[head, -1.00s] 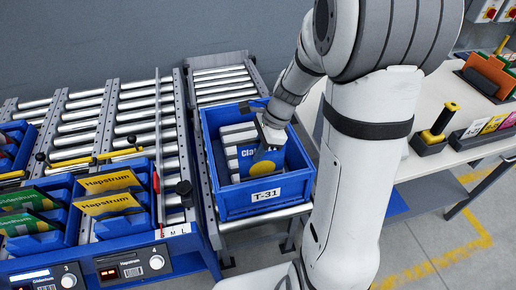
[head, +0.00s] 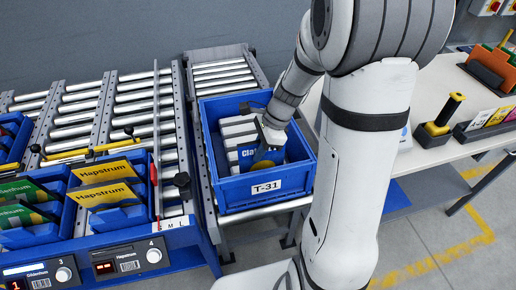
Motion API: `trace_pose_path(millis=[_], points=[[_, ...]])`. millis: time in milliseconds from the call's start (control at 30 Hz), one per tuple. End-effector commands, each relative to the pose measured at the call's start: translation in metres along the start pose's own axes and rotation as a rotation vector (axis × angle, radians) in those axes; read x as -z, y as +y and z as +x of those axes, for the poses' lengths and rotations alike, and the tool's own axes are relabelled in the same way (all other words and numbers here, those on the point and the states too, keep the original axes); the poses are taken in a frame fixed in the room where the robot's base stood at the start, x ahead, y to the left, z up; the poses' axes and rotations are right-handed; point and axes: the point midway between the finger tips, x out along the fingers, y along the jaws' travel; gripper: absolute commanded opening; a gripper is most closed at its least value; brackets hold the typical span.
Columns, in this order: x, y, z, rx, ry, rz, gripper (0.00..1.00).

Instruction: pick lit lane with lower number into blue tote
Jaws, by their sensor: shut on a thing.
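The blue tote (head: 265,187), labelled T-31, stands on the rollers at the centre. It holds several pale grey packs (head: 237,128). My gripper (head: 271,146) reaches down inside the tote, shut on a blue pack (head: 250,154) with a partly hidden name starting "Cla". The fingertips are hard to see, and whether the pack touches the tote's floor is hidden. At the left, the lane 4 panel (head: 130,262), marked Hapstrum, has a red-lit display. The lane 3 panel (head: 40,277) also shows a red digit at the picture's lower edge. Yellow Hapstrum packs (head: 107,193) stand in lane 4's blue bin.
Green packs (head: 22,216) stand in lane 3's bin. A thin upright divider (head: 157,150) stands between the lanes and the tote. At the right, a white bench (head: 460,90) carries a yellow-handled tool (head: 440,115) and a card rack (head: 487,122). Bare rollers (head: 222,75) lie behind the tote.

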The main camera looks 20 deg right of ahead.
Motion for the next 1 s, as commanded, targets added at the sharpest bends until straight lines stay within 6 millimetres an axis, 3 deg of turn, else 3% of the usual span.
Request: trace_pose_path(millis=[700,1000], points=[[0.012,0.000,0.028,0.000,0.000,0.002,0.00],[0.012,0.000,0.029,0.000,0.000,0.002,0.00]])
